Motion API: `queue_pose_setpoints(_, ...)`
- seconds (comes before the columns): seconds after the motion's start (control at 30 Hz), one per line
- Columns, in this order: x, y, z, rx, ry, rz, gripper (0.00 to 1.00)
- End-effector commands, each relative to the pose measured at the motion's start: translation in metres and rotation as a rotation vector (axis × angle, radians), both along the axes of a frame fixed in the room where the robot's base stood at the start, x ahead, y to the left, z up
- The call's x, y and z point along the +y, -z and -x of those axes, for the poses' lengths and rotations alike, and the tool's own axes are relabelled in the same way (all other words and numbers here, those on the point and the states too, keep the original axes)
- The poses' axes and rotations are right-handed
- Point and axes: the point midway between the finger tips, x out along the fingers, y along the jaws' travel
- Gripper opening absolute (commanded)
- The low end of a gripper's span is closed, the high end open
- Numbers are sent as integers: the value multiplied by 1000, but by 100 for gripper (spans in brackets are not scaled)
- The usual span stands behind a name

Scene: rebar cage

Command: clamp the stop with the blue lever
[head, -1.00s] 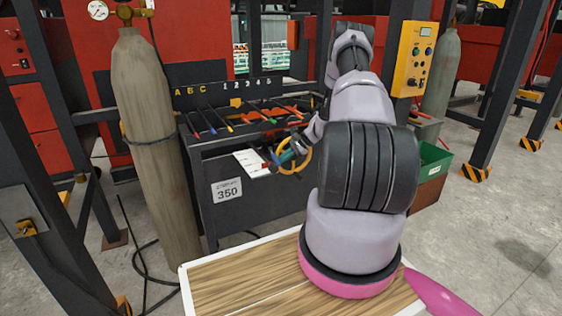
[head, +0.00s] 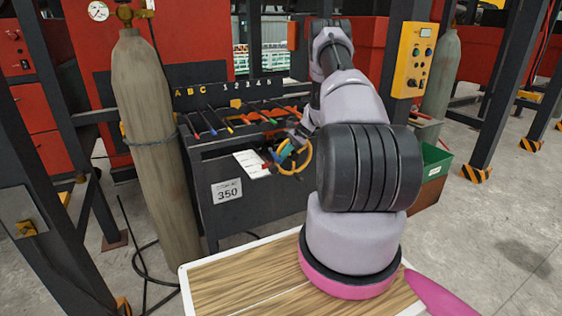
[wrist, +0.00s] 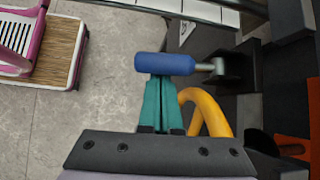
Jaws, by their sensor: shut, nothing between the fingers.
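The blue lever (wrist: 165,65) is a rounded blue grip on a short metal rod; in the wrist view it lies crosswise, its rod running right into a dark block (wrist: 234,67). My gripper (wrist: 163,84) has teal fingers, closed together with nothing between them. Their tips are at the near side of the blue grip, touching or very close; I cannot tell which. In the head view my gripper (head: 285,151) is small, at the front of the dark bench. The stop itself is not clearly told apart from the dark parts there.
A yellow ring (wrist: 206,108) stands just right of my fingers. The dark bench (head: 252,196) carries a 350 sign (head: 227,190) and several rods with coloured ends on top. A gas cylinder (head: 155,150) stands left of it, a green bin (head: 436,160) right.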

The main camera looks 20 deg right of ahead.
Motion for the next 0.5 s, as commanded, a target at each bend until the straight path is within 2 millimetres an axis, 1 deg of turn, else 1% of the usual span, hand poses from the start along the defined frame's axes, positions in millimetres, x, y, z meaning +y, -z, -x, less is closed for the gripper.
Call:
queue_pose_setpoints(0.03, 1, -3, -1, 39, -4, 3, 0)
queue_pose_setpoints(0.5, 1, -30, 0, 28, -1, -1, 0)
